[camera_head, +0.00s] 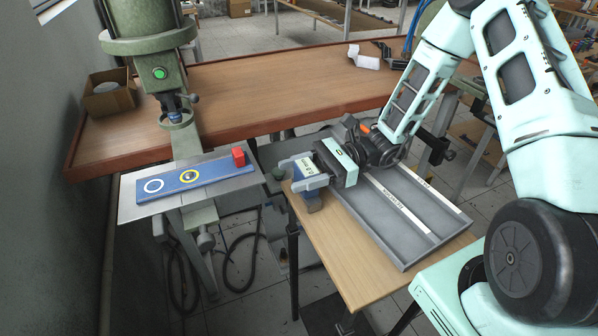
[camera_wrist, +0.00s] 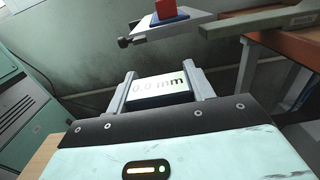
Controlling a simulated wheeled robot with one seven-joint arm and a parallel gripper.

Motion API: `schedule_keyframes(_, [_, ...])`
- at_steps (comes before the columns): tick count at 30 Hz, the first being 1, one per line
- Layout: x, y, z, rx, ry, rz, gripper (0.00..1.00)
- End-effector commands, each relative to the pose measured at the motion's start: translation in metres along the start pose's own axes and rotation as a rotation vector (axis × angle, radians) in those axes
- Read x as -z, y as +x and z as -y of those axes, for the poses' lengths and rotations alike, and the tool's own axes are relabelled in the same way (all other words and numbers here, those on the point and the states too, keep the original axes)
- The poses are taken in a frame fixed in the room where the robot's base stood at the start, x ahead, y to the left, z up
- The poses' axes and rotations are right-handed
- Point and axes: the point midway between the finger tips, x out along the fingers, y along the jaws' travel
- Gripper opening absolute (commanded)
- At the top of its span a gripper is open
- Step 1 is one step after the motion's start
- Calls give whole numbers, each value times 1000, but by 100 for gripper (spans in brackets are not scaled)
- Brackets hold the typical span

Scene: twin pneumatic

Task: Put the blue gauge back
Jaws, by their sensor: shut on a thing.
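My gripper (camera_head: 299,173) is shut on the blue gauge (camera_head: 312,202), whose blue lower part shows below the fingers in the head view. In the wrist view, my gripper (camera_wrist: 157,86) has one finger on each side of the gauge's pale top face (camera_wrist: 158,87), which reads 0.0 mm. I hold it by the left edge of the grey tray (camera_head: 405,262), at the wooden table's far left corner. Whether the gauge touches the table is unclear. The tray has long compartments with white label strips; my gripper and wrist hide its far left part.
A blue board (camera_head: 215,180) with a white ring and a yellow ring lies on the press's metal plate (camera_head: 137,205). A red block (camera_head: 238,157) stands at its right end. The wooden table (camera_head: 350,285) is bare in front of the tray. A long bench (camera_head: 270,85) runs behind.

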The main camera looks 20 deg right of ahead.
Motion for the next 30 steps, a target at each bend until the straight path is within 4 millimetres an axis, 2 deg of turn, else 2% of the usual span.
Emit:
schedule_keyframes(4, [3, 0, 0, 0, 0, 2, 17])
schedule_keyframes(5, [4, 0, 0, 0, 0, 0, 55])
schedule_keyframes(7, [3, 0, 0, 0, 0, 0, 74])
schedule_keyframes(18, [-2, -1, 0, 0, 0, 0, 74])
schedule_keyframes(23, [1, -25, 1, 5, -2, -1, 74])
schedule_keyframes(30, [2, -76, 1, 5, -1, -2, 74])
